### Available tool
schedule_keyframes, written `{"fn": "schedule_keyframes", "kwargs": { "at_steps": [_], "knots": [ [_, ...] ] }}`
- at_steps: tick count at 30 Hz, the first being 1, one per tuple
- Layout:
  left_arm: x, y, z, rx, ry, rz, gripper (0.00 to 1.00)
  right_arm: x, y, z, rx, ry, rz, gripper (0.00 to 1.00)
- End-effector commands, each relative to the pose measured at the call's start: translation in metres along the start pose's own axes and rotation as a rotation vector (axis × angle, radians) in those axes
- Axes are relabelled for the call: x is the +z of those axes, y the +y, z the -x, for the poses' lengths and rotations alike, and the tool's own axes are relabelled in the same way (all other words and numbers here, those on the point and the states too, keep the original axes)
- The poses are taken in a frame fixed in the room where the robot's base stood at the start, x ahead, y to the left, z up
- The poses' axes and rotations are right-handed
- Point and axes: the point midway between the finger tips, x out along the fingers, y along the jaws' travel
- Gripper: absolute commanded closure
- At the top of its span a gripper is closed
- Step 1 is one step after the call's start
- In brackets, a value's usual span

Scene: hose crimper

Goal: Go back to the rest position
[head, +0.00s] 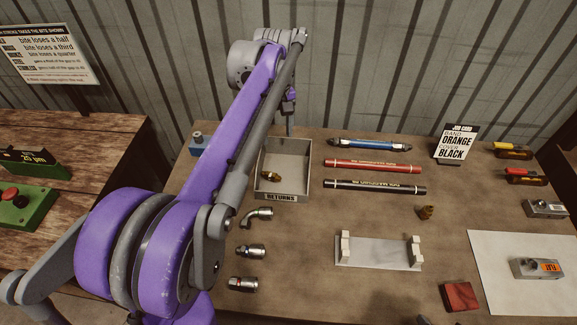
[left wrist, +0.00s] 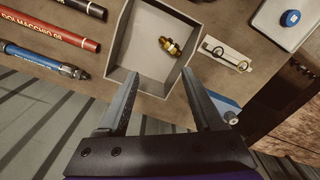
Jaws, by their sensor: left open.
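My left arm crosses the head view from the lower left. Its left gripper (head: 289,118) hangs small and partly hidden beyond the forearm, near the back of the RETURNS tray (head: 280,196). In the left wrist view the left gripper (left wrist: 159,74) is open, with nothing between its two fingers. The fingers point toward the grey tray (left wrist: 121,42), their tips appearing over its near edge. A brass fitting (head: 271,175) lies in the tray, apart from the fingers, and also shows in the left wrist view (left wrist: 172,46). My right gripper is not in view.
Blue (head: 368,144), red (head: 372,166) and black (head: 375,187) hoses lie right of the tray. Metal fittings (head: 250,251) lie in front of it. A white cradle (head: 378,254), job card (head: 456,144) and red block (head: 459,296) stand farther right. A corrugated wall (head: 400,70) closes the back.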

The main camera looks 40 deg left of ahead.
Motion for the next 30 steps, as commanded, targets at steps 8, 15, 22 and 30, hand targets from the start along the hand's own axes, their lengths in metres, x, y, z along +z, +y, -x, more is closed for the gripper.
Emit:
{"fn": "schedule_keyframes", "kwargs": {
  "at_steps": [8,15,22,30],
  "knots": [
    [0.000,0.000,0.000,0.000,0.000,0.000,0.32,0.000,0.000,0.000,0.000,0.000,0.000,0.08],
    [0.007,0.001,-0.002,0.006,0.008,-0.026,0.32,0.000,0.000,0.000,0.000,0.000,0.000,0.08],
    [0.078,-0.001,-0.025,0.077,0.113,-0.301,0.32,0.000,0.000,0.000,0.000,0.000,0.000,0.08],
    [0.181,-0.027,-0.087,0.185,0.302,-0.741,0.32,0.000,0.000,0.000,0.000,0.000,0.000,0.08]
  ]
}}
